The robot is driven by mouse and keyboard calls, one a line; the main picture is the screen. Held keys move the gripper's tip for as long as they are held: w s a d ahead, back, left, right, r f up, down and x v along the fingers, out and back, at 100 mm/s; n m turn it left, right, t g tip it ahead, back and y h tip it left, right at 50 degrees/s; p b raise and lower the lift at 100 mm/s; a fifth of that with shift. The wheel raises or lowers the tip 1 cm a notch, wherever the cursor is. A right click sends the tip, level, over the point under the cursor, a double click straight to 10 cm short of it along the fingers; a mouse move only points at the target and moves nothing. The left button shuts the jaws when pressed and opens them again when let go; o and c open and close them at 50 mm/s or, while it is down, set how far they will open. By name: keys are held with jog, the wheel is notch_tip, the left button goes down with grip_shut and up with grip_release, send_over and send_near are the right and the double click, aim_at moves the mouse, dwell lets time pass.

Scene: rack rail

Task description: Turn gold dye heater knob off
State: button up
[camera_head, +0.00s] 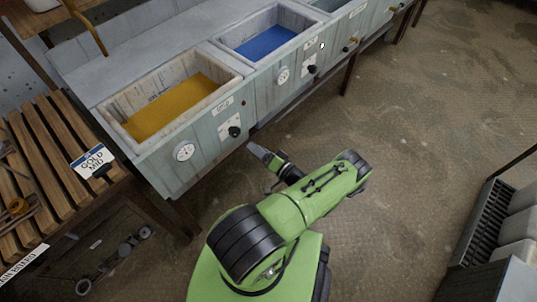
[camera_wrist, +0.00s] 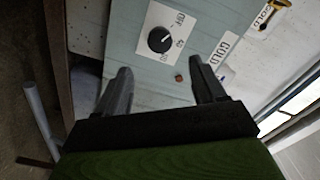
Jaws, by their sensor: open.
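The gold dye vat (camera_head: 150,150) has a pale green front and holds gold liquid (camera_head: 172,107). Its black round heater knob (camera_head: 234,131) sits on a white plate on that front, to the right of a round gauge (camera_head: 184,151). In the wrist view the knob (camera_wrist: 159,39) is seen face on, with OFF and other marks printed around it and a light line on its face. My gripper (camera_wrist: 160,68) is open and empty, its fingertips apart and just below the knob in that picture. In the head view my gripper (camera_head: 258,152) is in front of the vat, right of the knob.
A blue vat (camera_head: 262,42) with its own black knob (camera_head: 312,69) and gauge (camera_head: 283,75) adjoins on the right. A GOLD label (camera_wrist: 223,50) shows beside the knob. A slatted wooden bench (camera_head: 55,150) stands at left.

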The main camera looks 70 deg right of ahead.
jog(key=v, duration=0.5)
jog(key=shift+s+a, duration=0.15)
jog(key=shift+s, duration=0.1)
